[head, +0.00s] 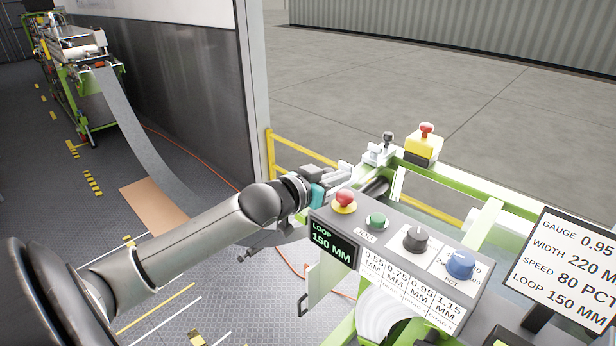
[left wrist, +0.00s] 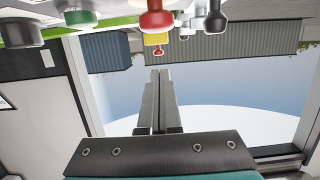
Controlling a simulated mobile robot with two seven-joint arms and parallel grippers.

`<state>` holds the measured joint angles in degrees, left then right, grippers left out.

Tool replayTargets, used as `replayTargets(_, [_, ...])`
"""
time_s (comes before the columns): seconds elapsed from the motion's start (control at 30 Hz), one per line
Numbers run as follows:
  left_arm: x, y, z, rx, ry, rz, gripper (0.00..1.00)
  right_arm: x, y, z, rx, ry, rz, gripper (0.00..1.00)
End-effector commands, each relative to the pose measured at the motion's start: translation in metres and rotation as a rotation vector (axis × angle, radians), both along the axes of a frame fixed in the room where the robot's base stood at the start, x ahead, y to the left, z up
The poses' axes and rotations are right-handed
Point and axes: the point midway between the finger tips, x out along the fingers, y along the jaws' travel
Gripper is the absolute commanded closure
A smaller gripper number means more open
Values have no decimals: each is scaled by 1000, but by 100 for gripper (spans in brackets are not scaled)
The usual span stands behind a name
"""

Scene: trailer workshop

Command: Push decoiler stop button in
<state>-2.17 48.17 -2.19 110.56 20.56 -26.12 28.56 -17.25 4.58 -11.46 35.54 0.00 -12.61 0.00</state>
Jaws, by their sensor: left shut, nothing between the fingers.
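A red mushroom button (head: 344,198) on a yellow base sits at the far left corner of the grey control panel (head: 400,262). It also shows at the top of the left wrist view (left wrist: 157,20). A second red button (head: 426,129) tops a yellow box (head: 424,147) on the green frame farther back; it shows smaller in the left wrist view (left wrist: 158,51). No label naming either button is readable. My left gripper (head: 346,172) is shut and empty, just behind the panel's red button, apparently apart from it. Its closed fingers show in the left wrist view (left wrist: 160,73). My right gripper is out of view.
The panel also holds a green button (head: 377,221), a black knob (head: 415,238) and a blue knob (head: 460,264). A small display (head: 333,241) and a larger screen (head: 568,270) stand nearby. A yellow rail (head: 305,150) and doorway post (head: 253,80) lie behind.

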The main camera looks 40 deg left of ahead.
Motion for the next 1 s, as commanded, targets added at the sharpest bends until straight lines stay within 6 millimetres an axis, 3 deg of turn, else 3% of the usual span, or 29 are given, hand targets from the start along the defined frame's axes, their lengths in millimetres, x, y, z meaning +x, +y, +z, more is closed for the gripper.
replayTargets(0.6, [-71,5,14,2,3,0,100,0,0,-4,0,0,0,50])
replayTargets(1.0, [-92,7,21,1,-1,-1,100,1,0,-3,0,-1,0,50])
